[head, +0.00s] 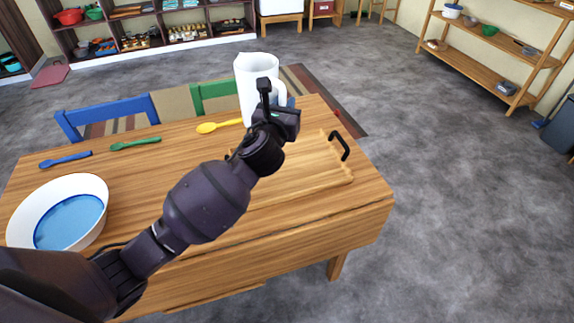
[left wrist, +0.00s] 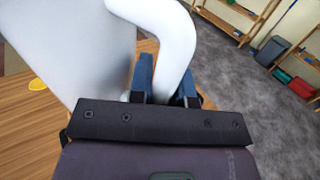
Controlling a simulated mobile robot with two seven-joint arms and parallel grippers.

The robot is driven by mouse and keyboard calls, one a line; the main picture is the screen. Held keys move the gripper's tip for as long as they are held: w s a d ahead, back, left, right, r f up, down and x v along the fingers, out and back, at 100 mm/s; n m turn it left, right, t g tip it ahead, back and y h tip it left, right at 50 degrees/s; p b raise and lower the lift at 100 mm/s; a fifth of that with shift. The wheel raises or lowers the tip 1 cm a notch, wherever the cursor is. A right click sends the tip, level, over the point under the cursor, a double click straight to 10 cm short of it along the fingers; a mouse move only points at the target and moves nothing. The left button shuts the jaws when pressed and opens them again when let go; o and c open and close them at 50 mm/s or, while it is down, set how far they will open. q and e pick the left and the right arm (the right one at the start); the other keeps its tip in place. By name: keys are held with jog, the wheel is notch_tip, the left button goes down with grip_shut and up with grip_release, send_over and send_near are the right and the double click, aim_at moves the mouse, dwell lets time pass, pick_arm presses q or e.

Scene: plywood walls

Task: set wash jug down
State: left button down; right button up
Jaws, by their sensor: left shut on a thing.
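The white wash jug (head: 256,72) stands upright in the head view, over the back edge of the wooden table near the wooden tray. My left gripper (head: 284,100) is shut on the jug's handle. In the left wrist view, the handle (left wrist: 177,45) passes down between the blue finger pads (left wrist: 162,82), and the jug's white body (left wrist: 70,45) fills the upper left. My arm hides the jug's lower part, so I cannot tell whether its base touches the table. My right gripper is not in view.
A tray (head: 300,180) with black handles lies at the table's right end. A white basin (head: 95,192) of blue water stands at the left. Blue (head: 66,159), green (head: 135,144) and yellow (head: 218,126) spoons lie along the back. Blue (head: 108,112) and green (head: 212,90) chairs stand behind.

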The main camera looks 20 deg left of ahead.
pick_arm(q)
notch_tip(320, 180, down, 16)
jog(key=b, duration=0.6)
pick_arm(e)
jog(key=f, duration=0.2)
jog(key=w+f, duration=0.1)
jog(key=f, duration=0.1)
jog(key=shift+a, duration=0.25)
pick_arm(q)
notch_tip(320, 180, down, 4)
jog(key=shift+f+b, duration=0.1)
jog(key=shift+b, duration=0.95)
jog(key=shift+r, duration=0.2)
jog(key=shift+f, duration=0.15)
jog(key=c, duration=1.1)
grip_release()
jog(key=shift+o, duration=0.2)
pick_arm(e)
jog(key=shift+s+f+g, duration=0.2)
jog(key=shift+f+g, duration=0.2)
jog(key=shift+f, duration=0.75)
